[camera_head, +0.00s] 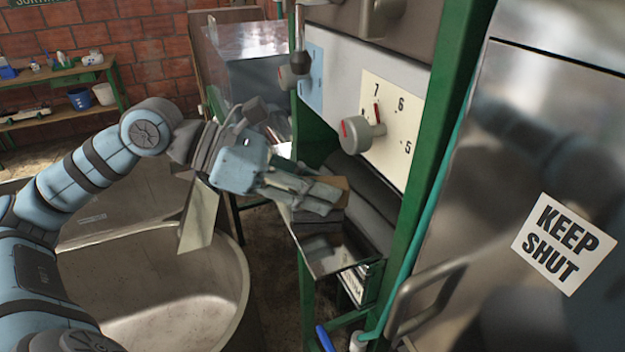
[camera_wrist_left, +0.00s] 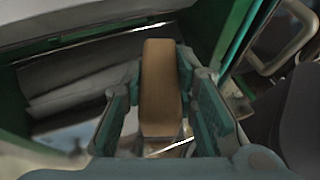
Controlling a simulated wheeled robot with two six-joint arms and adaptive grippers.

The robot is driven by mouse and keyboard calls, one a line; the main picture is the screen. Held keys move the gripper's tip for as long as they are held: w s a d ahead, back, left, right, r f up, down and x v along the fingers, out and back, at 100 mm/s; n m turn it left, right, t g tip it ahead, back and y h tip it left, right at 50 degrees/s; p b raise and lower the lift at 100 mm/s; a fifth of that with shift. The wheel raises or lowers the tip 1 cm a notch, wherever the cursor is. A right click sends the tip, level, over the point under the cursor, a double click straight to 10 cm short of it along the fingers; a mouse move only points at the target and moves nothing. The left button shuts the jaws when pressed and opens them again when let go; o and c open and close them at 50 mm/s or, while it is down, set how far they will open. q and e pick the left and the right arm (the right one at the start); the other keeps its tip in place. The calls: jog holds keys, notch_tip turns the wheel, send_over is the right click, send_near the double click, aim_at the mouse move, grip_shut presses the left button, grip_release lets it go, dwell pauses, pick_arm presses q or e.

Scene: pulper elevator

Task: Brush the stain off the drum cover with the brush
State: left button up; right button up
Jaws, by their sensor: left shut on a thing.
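My left gripper (camera_head: 318,196) reaches in from the left and is shut on the brush. The brush's brown wooden body shows in the left wrist view (camera_wrist_left: 160,88), upright between the two fingers. In the head view only a small brown part of the brush (camera_head: 340,183) shows beside the fingertips. The grey curved drum cover (camera_head: 368,203) lies just right of the brush, inside the green frame. I cannot tell whether the brush touches it. I cannot make out a stain; the gripper hides part of the area. My right gripper is not in view.
A panel with a numbered dial (camera_head: 362,132) sits just above the drum cover. A green post (camera_head: 432,150) and a steel door with a "KEEP SHUT" sign (camera_head: 563,243) stand to the right. A large grey tub (camera_head: 160,290) lies below my left arm.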

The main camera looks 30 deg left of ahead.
pick_arm(q)
jog(key=shift+w+a, duration=0.85)
jog(key=shift+a, duration=0.3)
jog(key=shift+w+a+p, duration=0.55)
jog(key=shift+a+p, duration=0.15)
jog(key=shift+a, duration=0.2)
jog(key=shift+w+a+r+p, duration=0.15)
jog(key=shift+w+a+p, duration=0.45)
jog(key=shift+a, duration=0.25)
jog(key=shift+w+a, duration=0.25)
jog(key=shift+a, duration=0.05)
jog(key=shift+w+a+f, duration=0.2)
jog(key=shift+w+a, duration=0.35)
jog(key=shift+a, duration=0.25)
jog(key=shift+w+a, duration=0.15)
jog(key=shift+a, duration=0.15)
jog(key=shift+f, duration=0.1)
